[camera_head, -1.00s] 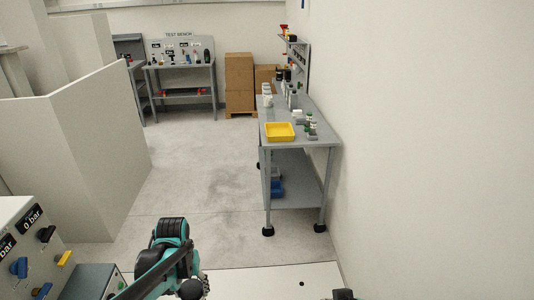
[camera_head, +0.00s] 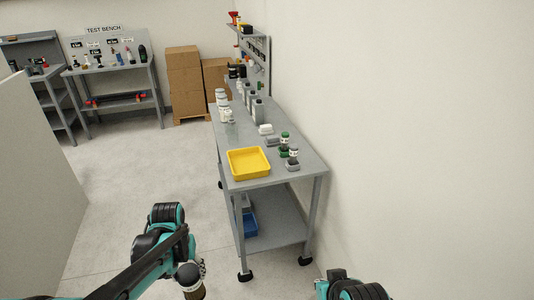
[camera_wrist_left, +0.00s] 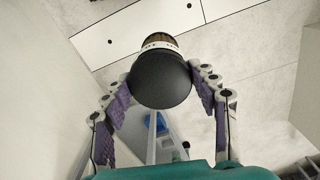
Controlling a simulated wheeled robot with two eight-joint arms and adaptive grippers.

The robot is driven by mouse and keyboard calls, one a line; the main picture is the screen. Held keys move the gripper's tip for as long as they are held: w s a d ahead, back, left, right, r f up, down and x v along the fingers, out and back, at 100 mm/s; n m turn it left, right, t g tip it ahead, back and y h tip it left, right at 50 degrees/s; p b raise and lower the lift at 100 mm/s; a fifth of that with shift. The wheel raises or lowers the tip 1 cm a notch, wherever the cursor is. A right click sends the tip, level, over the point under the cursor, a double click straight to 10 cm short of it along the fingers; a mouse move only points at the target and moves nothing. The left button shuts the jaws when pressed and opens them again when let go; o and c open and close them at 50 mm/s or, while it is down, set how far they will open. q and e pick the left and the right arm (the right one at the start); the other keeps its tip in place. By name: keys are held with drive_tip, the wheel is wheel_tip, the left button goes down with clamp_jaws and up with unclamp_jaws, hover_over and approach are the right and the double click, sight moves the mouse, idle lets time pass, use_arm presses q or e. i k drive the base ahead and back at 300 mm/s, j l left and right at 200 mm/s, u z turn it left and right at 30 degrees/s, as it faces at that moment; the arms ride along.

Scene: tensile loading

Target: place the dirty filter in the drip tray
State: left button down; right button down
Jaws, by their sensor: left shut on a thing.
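The drip tray is a yellow, shallow, empty tray (camera_head: 236,174) on the near end of the grey workbench in the head view. My left gripper (camera_wrist_left: 160,92) is shut on the dirty filter (camera_wrist_left: 158,78), a dark cylinder with a white band and a brownish end, held between both fingers in the left wrist view. In the head view the filter (camera_head: 190,283) shows at the bottom, below and left of the tray and well apart from it. My right gripper is out of view; only part of that arm shows at the bottom right.
Green-and-white small filters (camera_head: 285,140) and grey blocks stand right of the tray. White containers (camera_head: 222,102) and grey bottles (camera_head: 257,111) stand farther back. A blue bin (camera_head: 250,224) sits on the lower shelf. A wall runs along the right; floor left of the bench is clear.

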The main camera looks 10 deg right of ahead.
sight(248, 166)
drive_tip(key=i+j+z, duration=0.4)
drive_tip(key=z, duration=0.2)
drive_tip(key=i+j+z, duration=0.15)
drive_tip(key=j+z, duration=0.15)
drive_tip(key=j, duration=0.15)
drive_tip(key=i+j+z, duration=0.1)
drive_tip(key=j+z, duration=0.2)
drive_tip(key=i+j+z, duration=0.1)
drive_tip(key=j+z, duration=0.2)
drive_tip(key=j, duration=0.15)
drive_tip(key=j+z, duration=0.3)
drive_tip(key=j, duration=0.1)
